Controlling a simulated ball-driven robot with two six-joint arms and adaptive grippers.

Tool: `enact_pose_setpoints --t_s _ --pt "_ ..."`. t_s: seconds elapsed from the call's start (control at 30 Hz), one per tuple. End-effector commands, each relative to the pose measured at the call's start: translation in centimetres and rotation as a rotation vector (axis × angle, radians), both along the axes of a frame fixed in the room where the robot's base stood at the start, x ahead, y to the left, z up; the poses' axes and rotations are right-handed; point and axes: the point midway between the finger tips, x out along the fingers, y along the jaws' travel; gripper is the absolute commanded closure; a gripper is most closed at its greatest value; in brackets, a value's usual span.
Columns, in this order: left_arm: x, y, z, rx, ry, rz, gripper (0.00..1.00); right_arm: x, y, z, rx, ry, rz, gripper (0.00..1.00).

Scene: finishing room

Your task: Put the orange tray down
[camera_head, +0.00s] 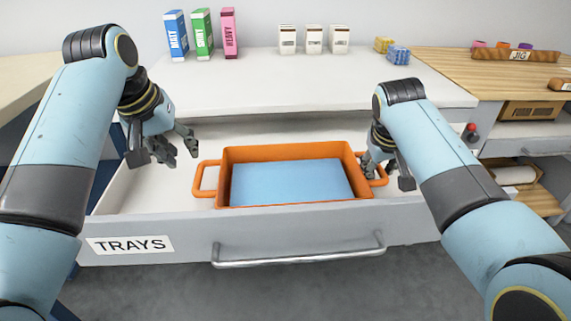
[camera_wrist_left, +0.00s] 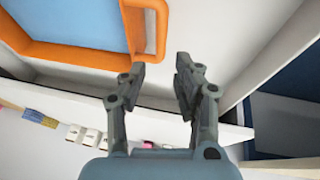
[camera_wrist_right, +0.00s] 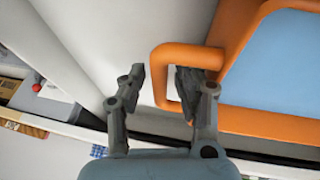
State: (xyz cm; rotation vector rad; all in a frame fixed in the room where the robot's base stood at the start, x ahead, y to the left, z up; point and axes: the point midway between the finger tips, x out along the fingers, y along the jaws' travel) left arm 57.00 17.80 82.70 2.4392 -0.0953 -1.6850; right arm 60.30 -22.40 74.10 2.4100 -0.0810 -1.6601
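The orange tray (camera_head: 290,152) sits level in the open drawer (camera_head: 190,229) labelled TRAYS, with a flat blue surface inside and a loop handle at each end. My left gripper (camera_head: 182,152) is open and empty, above and beside the left handle (camera_head: 200,180); the left wrist view shows this handle (camera_wrist_left: 161,30) clear of the fingers. My right gripper (camera_head: 378,167) is at the right handle (camera_head: 380,178). In the right wrist view its fingers are apart, one on each side of the handle's outer bar (camera_wrist_right: 160,72). I cannot tell whether either finger touches it.
The drawer's front has a metal bar handle (camera_head: 300,258). Behind it, a white worktop (camera_head: 290,85) carries blue, green and pink boxes (camera_head: 202,35), white boxes (camera_head: 314,40) and small patterned blocks (camera_head: 398,54). A wooden bench (camera_head: 450,62) stands right. Drawer floor is bare left of the tray.

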Motion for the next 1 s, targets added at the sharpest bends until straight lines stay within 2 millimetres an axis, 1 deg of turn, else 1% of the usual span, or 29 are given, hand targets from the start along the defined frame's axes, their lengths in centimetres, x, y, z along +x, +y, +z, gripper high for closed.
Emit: enact_pose_setpoints --t_s 0.03,0.1,0.23,0.37,0.6,0.7,0.8,1.0 --pt "-0.2 0.1 0.7 0.000 -0.002 0.000 0.69 0.0 0.0 0.0 0.000 0.000 0.000 0.68" --pt "-0.6 0.3 1.5 0.000 0.000 0.000 0.69 0.0 0.0 0.0 0.000 0.000 0.000 0.68" --pt "-0.9 0.4 2.3 0.000 0.001 0.000 0.69 -0.1 0.1 0.3 0.000 -0.001 0.000 0.68" --pt "-1.0 0.4 2.4 0.000 0.001 0.001 0.69 -0.6 0.4 1.8 0.002 -0.004 0.000 0.68" --pt "-1.0 0.4 2.4 0.000 0.001 0.001 0.69 -2.1 1.0 5.5 0.001 -0.003 0.000 0.68" --pt "-1.0 0.4 2.4 0.000 0.001 0.001 0.69 -2.5 1.2 6.4 0.001 -0.001 0.001 0.68" --pt "-0.9 0.4 2.4 0.000 0.002 0.001 0.69 -2.7 1.3 6.8 0.001 0.000 0.000 0.68" --pt "-0.9 0.4 2.4 0.000 0.001 0.001 0.69 -2.7 1.2 6.9 0.000 0.000 0.000 0.68"
